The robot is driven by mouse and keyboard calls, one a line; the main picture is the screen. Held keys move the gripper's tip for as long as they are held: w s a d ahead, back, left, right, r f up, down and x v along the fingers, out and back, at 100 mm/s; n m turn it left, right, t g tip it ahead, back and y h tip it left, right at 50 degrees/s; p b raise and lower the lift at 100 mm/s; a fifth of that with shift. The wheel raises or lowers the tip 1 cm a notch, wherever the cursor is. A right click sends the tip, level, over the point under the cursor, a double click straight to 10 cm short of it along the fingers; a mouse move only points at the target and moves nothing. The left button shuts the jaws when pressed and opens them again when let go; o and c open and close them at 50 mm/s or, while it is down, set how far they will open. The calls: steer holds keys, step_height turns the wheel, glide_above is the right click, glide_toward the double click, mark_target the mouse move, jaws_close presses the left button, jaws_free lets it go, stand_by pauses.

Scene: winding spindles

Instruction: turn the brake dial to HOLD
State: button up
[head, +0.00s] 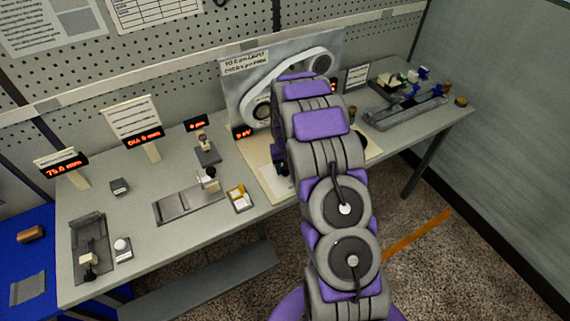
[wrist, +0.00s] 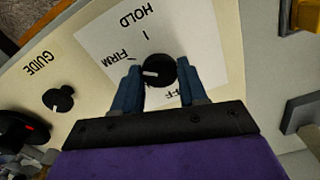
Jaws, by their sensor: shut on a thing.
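The brake dial (wrist: 160,66) is a round black knob with a white pointer mark, on a white label (wrist: 92,40) in the wrist view. The lettering appears upside down: HOLD at the top, FIRM to the left, and a partly hidden word ending in FF below. The white mark lies to the left of the knob's middle, roughly on the FIRM side. My gripper (wrist: 159,72) has its two blue-grey fingers on either side of the dial, shut on it. In the head view my arm hides the dial and gripper.
A second black knob (wrist: 59,99) marked GUIDE sits left on the cream panel (wrist: 28,68). The grey bench (head: 130,215) holds a metal slide (head: 188,204) and a yellow-topped block (head: 238,196).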

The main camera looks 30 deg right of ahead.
steer(key=m+p, duration=0.1)
steer(key=m, duration=0.4)
steer(key=shift+w+r+m, duration=0.1)
steer(key=shift+r+m, duration=0.05)
steer(key=shift+m, duration=0.15)
steer(key=m+p, duration=0.1)
steer(key=m, duration=0.3)
steer(key=shift+m, duration=0.4)
steer(key=o, duration=1)
steer(key=shift+o, duration=0.2)
step_height(320, 180, up, 17)
steer(key=p, duration=0.1)
